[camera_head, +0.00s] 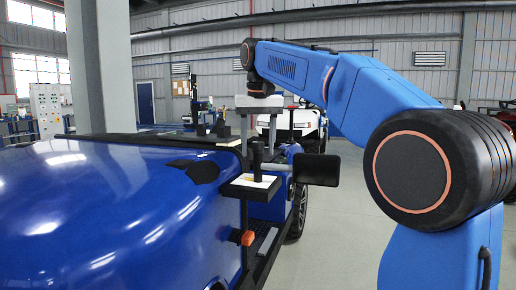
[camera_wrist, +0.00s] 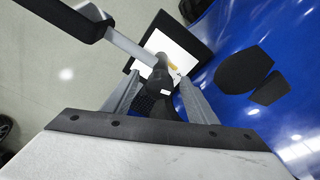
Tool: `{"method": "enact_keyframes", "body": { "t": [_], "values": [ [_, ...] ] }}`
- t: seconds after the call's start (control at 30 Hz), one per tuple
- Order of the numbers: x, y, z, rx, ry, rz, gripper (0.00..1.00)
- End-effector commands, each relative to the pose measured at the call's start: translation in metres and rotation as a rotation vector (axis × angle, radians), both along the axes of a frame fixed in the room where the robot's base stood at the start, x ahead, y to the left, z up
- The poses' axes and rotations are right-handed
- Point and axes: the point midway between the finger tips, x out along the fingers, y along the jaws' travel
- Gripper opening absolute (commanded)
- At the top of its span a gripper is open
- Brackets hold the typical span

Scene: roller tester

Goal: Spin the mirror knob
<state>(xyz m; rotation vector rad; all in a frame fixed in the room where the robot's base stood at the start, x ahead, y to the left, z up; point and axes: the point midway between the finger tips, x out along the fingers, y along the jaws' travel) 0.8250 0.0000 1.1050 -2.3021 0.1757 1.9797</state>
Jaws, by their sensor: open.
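The mirror knob (camera_head: 257,160) is a dark upright post on a small plate (camera_head: 234,188) with a black rim and a white top, beside the blue vehicle body. A black mirror head (camera_head: 316,169) extends to the right on a grey arm (camera_head: 276,167). My gripper (camera_head: 257,138) is above the plate, pointing down, its fingers open around the knob's upper end. In the wrist view, the knob (camera_wrist: 161,76) shows between the two spread grey fingertips (camera_wrist: 159,82). I cannot tell whether either finger touches it. The mirror head also shows at the upper left (camera_wrist: 58,14).
The blue vehicle body (camera_head: 110,215) fills the left side, with an orange lamp (camera_head: 248,238) below the plate. A wheel (camera_head: 298,208) stands beyond the mirror arm. Grey floor (camera_head: 335,240) is open to the right. A white vehicle (camera_head: 290,124) stands farther back.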

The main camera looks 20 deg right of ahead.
Motion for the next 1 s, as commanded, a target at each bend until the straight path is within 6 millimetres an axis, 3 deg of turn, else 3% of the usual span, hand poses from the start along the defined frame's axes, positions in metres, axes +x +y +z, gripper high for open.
{"method": "enact_keyframes", "body": {
  "t": [0.4,0.87,1.0],
  "values": [
    [0.0004,0.0001,-0.0004,-0.001,0.0,-0.363,0.52],
    [0.0003,-0.0002,-0.0003,0.0,0.0,-0.476,0.52],
    [0.0002,-0.0001,-0.0003,0.0,0.0,-0.475,0.21]
  ]
}}
